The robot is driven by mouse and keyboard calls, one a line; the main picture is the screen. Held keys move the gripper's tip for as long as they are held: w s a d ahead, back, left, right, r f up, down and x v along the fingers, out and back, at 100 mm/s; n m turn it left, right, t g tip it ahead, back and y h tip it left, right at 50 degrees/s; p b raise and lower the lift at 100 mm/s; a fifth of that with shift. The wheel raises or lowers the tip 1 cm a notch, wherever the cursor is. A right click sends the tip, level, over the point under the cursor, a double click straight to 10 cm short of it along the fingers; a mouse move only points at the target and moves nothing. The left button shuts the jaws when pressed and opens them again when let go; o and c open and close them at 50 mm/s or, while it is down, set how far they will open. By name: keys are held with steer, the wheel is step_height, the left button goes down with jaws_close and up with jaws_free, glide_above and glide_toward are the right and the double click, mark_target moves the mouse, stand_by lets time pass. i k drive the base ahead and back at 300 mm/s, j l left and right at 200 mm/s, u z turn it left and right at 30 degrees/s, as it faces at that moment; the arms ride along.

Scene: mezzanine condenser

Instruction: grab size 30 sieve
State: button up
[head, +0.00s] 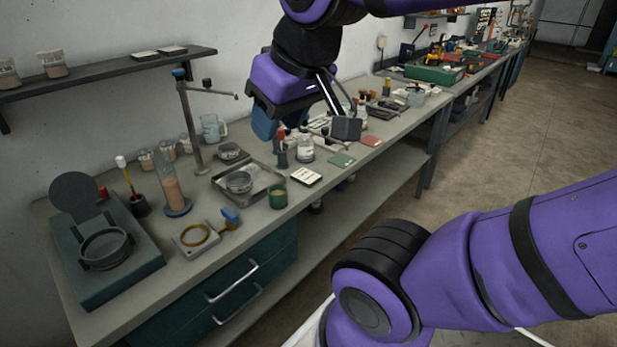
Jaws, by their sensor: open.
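A larger dark ring-shaped pan (105,248) rests on a green base at the left end of the bench. No size mark is readable, so I cannot tell which is size 30. My gripper (312,126) is open over the middle of the bench, to the right of the tray and above it. It appears empty, and its far finger is partly hidden.
The bench (223,258) is crowded. A tall stand (190,125), a cylinder (175,195), a green cup (278,196), a jar (305,150) and a brass ring (196,236) stand near the pans. A wall shelf (110,72) hangs behind. The floor at right is clear.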

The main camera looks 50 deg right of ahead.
mark_target(237, 183)
steer(key=l+u, duration=0.1)
steer(key=l, duration=0.45)
steer(key=l+u, duration=0.1)
steer(key=l, duration=0.45)
steer(key=k+l+u, duration=0.1)
steer(key=l, duration=0.45)
steer(key=k+l+u, duration=0.1)
steer(key=l, duration=0.45)
steer(key=k+l+u, duration=0.1)
steer(key=l, duration=0.45)
